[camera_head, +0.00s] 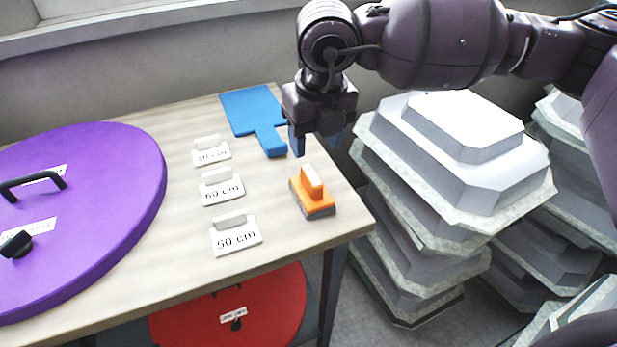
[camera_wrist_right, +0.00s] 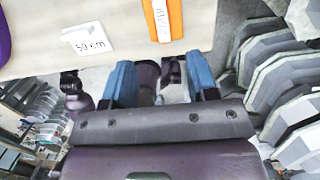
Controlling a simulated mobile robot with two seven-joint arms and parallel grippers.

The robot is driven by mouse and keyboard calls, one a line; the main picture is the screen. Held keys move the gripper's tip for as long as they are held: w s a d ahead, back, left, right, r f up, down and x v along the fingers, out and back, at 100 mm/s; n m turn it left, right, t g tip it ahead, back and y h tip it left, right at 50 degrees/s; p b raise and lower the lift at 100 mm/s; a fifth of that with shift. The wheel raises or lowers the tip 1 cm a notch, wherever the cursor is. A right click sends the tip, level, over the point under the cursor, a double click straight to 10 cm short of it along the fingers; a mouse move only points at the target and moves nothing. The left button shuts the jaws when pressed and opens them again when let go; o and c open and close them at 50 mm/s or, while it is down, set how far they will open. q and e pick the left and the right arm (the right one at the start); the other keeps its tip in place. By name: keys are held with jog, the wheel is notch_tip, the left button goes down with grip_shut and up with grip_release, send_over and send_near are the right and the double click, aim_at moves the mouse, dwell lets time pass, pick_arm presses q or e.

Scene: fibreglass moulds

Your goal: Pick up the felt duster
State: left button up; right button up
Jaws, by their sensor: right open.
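The felt duster (camera_head: 312,195) is an orange block with a white labelled handle on top and a grey felt underside. It lies on the table near the right edge. In the right wrist view the duster (camera_wrist_right: 160,18) shows at the top, partly cut off by the frame. My right gripper (camera_head: 314,143) points down above the table's right edge, behind the duster and apart from it. Its blue fingers (camera_wrist_right: 160,82) are spread with nothing between them. My left gripper is not in view.
The wooden table (camera_head: 165,262) also holds a purple disc (camera_head: 100,190), a blue paddle-shaped piece (camera_head: 252,110) and white tags marked in centimetres, one reading 50 cm (camera_head: 236,236). Stacked grey-white moulds (camera_head: 450,165) stand close on the right. A red disc (camera_head: 235,310) is below the table.

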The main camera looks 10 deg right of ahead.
jog(key=shift+w+d+f, duration=0.1)
jog(key=shift+w+d, duration=0.1)
jog(key=shift+w, duration=0.05)
send_over(312, 175)
jog(key=f, duration=0.4)
jog(key=shift+s+d+f, duration=0.1)
jog(key=shift+s+d, duration=0.1)
jog(key=shift+s, duration=0.15)
jog(key=shift+w+a+f, duration=0.1)
jog(key=shift+f, duration=0.65)
jog(key=f, duration=0.2)
jog(key=f+p, duration=0.1)
jog(key=shift+w+a+f, duration=0.15)
jog(key=shift+w, duration=0.1)
jog(key=shift+w+f, duration=0.1)
jog(key=shift+f, duration=0.5)
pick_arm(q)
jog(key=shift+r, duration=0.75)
pick_arm(e)
jog(key=shift+c, duration=0.4)
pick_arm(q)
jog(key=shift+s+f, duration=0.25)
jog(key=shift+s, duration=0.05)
pick_arm(e)
grip_shut()
